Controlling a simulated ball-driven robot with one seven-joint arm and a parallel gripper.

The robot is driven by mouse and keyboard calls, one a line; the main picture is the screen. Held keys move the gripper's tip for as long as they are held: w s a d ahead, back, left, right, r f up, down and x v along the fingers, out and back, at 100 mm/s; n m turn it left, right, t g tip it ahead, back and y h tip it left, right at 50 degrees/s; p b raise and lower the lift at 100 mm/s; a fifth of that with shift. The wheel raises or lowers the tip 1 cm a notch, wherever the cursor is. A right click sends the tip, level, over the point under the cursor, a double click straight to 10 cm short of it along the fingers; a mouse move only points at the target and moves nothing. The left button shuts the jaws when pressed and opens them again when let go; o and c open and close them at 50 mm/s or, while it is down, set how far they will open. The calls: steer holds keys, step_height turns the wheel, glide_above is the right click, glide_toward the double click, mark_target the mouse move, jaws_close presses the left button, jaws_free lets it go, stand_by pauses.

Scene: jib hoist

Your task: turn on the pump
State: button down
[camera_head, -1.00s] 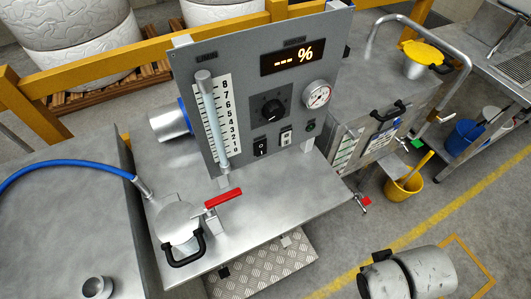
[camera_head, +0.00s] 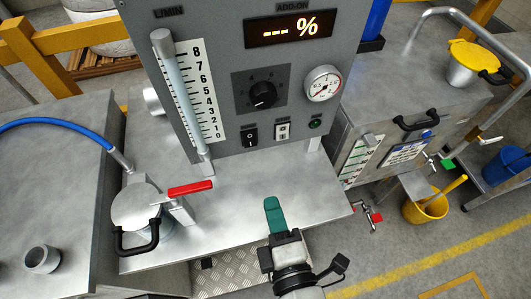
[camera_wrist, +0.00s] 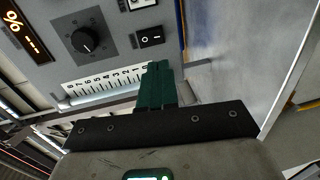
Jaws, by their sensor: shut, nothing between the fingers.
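A grey control panel (camera_head: 225,60) stands upright on a metal bench. On its lower part is a black rocker switch (camera_head: 250,136) marked with 0 and I, which also shows in the wrist view (camera_wrist: 150,37). Beside it is a white-plated switch (camera_head: 282,130), then a small green button or lamp (camera_head: 315,123). The labels above them are too small to read. My gripper (camera_head: 275,215), with green fingertips, is shut and empty, in front of and below the switches, apart from the panel. Its fingertips (camera_wrist: 156,85) also show in the wrist view.
A flow scale tube (camera_head: 180,100) stands left. A red-handled valve (camera_head: 190,188) and lidded pot (camera_head: 136,208) stand on the bench, whose right half is clear.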

mark_target(251, 146)
steer(key=shift+s+a, duration=0.1)
steer(key=shift+a, duration=0.1)
steer(key=p+x, duration=0.1)
steer(key=x, duration=0.5)
steer(key=p+x, duration=0.1)
steer(key=x, duration=0.6)
steer(key=shift+w+a+r+p, duration=0.2)
steer(key=shift+w+p, duration=0.15)
steer(key=shift+p, duration=0.05)
steer(key=shift+w, duration=0.15)
steer(key=shift+f, duration=0.15)
